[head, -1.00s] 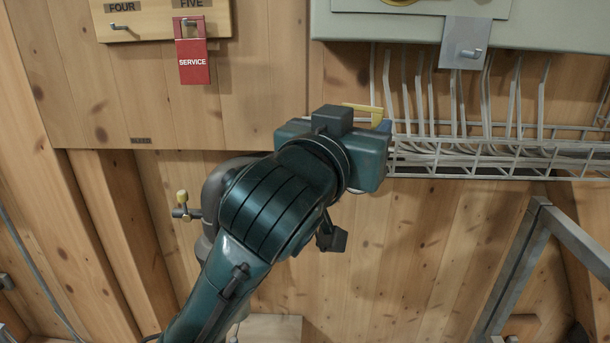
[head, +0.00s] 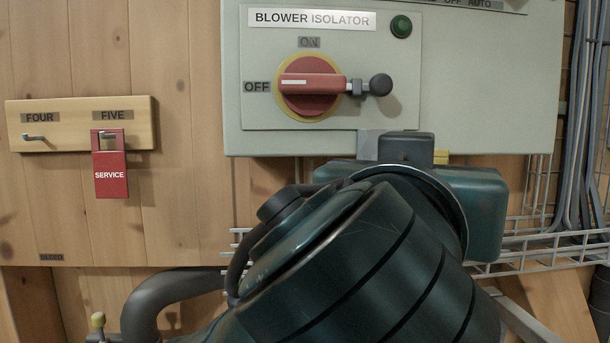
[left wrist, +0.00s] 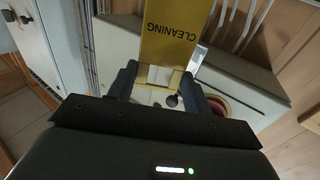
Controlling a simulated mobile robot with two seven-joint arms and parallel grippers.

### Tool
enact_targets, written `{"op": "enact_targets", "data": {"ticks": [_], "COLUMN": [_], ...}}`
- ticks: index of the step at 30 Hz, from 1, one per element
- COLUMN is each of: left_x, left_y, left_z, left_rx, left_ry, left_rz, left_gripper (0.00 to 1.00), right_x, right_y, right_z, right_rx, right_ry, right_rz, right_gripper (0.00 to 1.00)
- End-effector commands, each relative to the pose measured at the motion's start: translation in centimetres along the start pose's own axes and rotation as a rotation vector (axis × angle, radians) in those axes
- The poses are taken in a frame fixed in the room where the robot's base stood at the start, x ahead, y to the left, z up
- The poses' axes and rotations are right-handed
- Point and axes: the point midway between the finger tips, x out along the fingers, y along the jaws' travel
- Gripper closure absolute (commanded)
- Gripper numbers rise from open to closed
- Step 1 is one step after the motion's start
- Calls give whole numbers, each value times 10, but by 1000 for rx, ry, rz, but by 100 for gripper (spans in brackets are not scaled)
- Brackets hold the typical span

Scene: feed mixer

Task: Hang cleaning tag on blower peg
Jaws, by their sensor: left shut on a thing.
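The yellow cleaning tag (left wrist: 172,35) is held between the fingers of my left gripper (left wrist: 160,76), its lettering upside down in the left wrist view. I cannot tell the gap between tag and peg. My right gripper is out of view.
A red service tag (head: 110,172) hangs on peg FIVE of the wooden board (head: 70,108); peg FOUR (head: 36,138) is empty. A wire cable tray (head: 540,250) runs behind my gripper.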

Motion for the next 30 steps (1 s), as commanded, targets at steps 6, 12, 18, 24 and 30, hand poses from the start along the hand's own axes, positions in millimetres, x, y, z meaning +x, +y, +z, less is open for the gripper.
{"op": "enact_targets", "data": {"ticks": [6, 12, 18, 24, 30], "left_x": [12, 22, 33, 43, 53], "left_y": [-8, -14, -19, -25, -31], "left_z": [2, 3, 4, 6, 7], "left_rx": [0, 1, 0, 0, 1], "left_ry": [0, -1, 0, 0, -1], "left_rz": [-2, -2, -1, -1, -1], "left_gripper": [71, 71, 71, 71, 71], "right_x": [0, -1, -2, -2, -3], "right_y": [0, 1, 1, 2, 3], "right_z": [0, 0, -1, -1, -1], "right_rx": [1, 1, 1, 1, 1], "right_ry": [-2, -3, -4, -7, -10], "right_rz": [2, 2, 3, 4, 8], "right_gripper": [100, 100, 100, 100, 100]}}
